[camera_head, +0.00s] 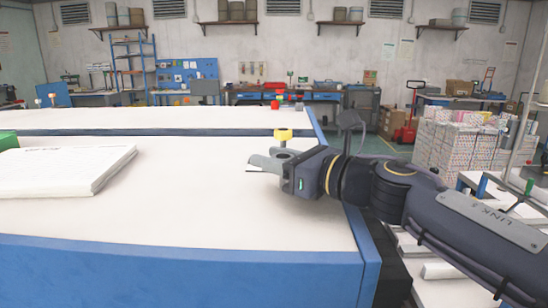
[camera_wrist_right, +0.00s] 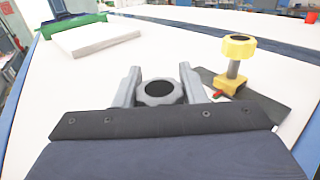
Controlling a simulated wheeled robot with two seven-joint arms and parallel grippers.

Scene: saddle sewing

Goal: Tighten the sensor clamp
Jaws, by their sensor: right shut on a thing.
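My right gripper (camera_head: 258,166) reaches in from the right over the white table top. In the right wrist view my right gripper (camera_wrist_right: 160,82) has its two grey fingers on either side of a round grey knob (camera_wrist_right: 158,91) with a black top, and it is shut on this knob. A yellow knob (camera_head: 283,134) stands upright just beyond the gripper. In the right wrist view the yellow knob (camera_wrist_right: 238,47) sits on a post over a yellow block (camera_wrist_right: 229,86), on a dark flat plate (camera_wrist_right: 265,108). What lies under the grey knob is hidden. My left gripper is not in view.
A stack of white sheets (camera_head: 65,170) lies on the left of the white table (camera_head: 190,215), beside a green object (camera_head: 8,141). The table's blue edge (camera_head: 180,270) runs along the front. The middle of the table is clear. Stacked parcels (camera_head: 458,140) stand beyond on the right.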

